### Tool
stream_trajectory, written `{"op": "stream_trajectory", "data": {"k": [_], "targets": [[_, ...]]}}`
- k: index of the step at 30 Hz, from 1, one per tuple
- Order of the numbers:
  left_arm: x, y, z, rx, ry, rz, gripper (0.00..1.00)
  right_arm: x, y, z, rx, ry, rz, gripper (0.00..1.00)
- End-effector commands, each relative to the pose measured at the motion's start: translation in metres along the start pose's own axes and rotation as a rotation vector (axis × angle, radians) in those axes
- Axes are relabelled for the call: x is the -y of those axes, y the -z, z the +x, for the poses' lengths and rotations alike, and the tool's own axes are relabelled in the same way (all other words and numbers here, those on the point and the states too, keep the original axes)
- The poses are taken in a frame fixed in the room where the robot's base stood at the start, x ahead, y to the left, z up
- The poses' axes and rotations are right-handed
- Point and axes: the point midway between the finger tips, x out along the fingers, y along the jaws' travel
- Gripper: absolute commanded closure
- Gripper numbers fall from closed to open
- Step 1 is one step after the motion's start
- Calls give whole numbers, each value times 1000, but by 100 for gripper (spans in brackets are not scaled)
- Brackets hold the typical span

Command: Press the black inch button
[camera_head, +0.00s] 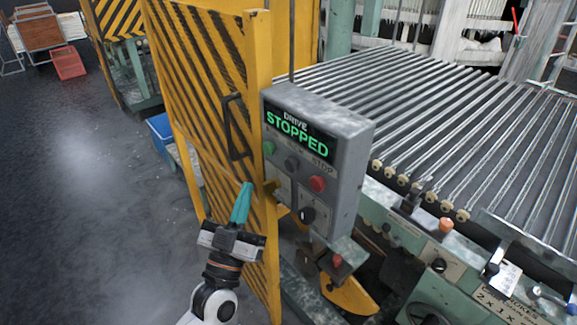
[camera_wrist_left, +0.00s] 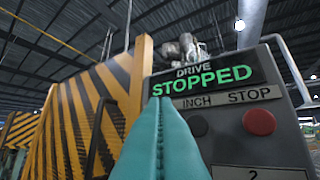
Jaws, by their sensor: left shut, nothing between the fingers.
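The black inch button (camera_head: 291,164) is on the front of a grey control box (camera_head: 350,130), between a green button (camera_head: 268,148) and a red stop button (camera_head: 318,183). In the left wrist view the black button (camera_wrist_left: 197,125) shows just right of the fingers, under the INCH label. My left gripper (camera_head: 246,187) has teal fingers that are shut and empty. In the head view its tips are left of and below the black button, apparently short of the panel. In the wrist view the fingers (camera_wrist_left: 160,104) hide the panel left of the black button.
A yellow and black striped guard (camera_head: 195,90) with a dark handle stands left of the box. A black knob (camera_head: 307,215) is below the buttons. A roller conveyor (camera_head: 450,110) lies to the right. The display (camera_head: 297,135) reads DRIVE STOPPED. Open floor is at left.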

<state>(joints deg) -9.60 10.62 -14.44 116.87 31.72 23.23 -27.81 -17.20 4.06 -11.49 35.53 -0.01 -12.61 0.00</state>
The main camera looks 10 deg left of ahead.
Motion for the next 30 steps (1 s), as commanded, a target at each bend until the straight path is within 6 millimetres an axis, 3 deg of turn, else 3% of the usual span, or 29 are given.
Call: {"op": "stream_trajectory", "data": {"k": [15, 30], "targets": [[34, 33, 46, 1, 0, -2, 100, 8, 3, 10, -2, 10, -4, 100], [38, 37, 51, 1, 1, -1, 100, 8, 3, 10, -2, 10, -3, 100]]}}
